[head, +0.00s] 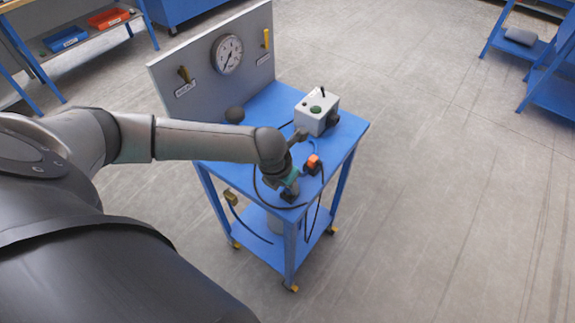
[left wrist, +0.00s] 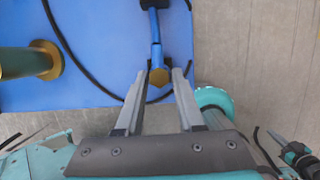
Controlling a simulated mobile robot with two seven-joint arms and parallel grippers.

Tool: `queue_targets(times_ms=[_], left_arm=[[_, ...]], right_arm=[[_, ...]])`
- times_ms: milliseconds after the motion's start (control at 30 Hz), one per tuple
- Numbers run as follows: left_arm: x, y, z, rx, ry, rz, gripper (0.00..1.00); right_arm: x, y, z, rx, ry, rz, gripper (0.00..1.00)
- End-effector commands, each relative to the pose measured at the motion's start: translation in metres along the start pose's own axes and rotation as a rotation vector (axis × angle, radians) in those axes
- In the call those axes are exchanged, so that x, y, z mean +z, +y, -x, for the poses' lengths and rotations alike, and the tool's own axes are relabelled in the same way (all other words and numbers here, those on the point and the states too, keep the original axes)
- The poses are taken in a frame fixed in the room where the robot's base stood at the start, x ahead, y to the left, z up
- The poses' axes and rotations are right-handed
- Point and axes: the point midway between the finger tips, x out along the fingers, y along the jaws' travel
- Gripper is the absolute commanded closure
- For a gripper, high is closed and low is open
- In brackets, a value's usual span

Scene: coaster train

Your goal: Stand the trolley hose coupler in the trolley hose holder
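My left gripper (head: 288,192) is over the front corner of the blue trolley top. In the left wrist view its two fingers (left wrist: 159,72) are apart. Between their tips shows the hose coupler (left wrist: 158,76), a brass hex end on a blue stem. A gap shows on each side of it, and I cannot tell its height against the fingers. The stem runs to a dark block (left wrist: 155,3) at the picture's top. I cannot tell for sure which part is the holder; a dark block with an orange top (head: 313,161) stands beside the gripper.
The trolley (head: 345,128) carries a white control box (head: 316,111) and a back panel with a gauge (head: 227,54). A black hose (left wrist: 80,63) loops over the top. A brass-flanged post (left wrist: 47,60) stands left in the left wrist view. Open floor lies right.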

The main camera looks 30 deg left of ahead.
Motion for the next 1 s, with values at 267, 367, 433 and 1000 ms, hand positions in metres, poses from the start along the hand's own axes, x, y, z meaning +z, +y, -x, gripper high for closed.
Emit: queue_targets(times_ms=[267, 367, 433, 1000], left_arm=[[0.000, 0.000, 0.000, 0.000, 0.000, 0.000, 0.34], [0.000, 0.000, 0.000, 0.000, 0.000, 0.000, 0.34], [0.000, 0.000, 0.000, 0.001, 0.001, 0.000, 0.34], [0.001, 0.001, 0.075, 0.000, -0.002, -0.002, 0.34]], right_arm=[[0.000, 0.000, 0.000, 0.000, 0.000, 0.000, 1.00], [0.000, 0.000, 0.000, 0.000, 0.000, 0.000, 1.00], [0.000, 0.000, 0.000, 0.000, 0.000, 0.000, 1.00], [-0.001, 0.000, 0.012, 0.000, 0.000, 0.000, 1.00]])
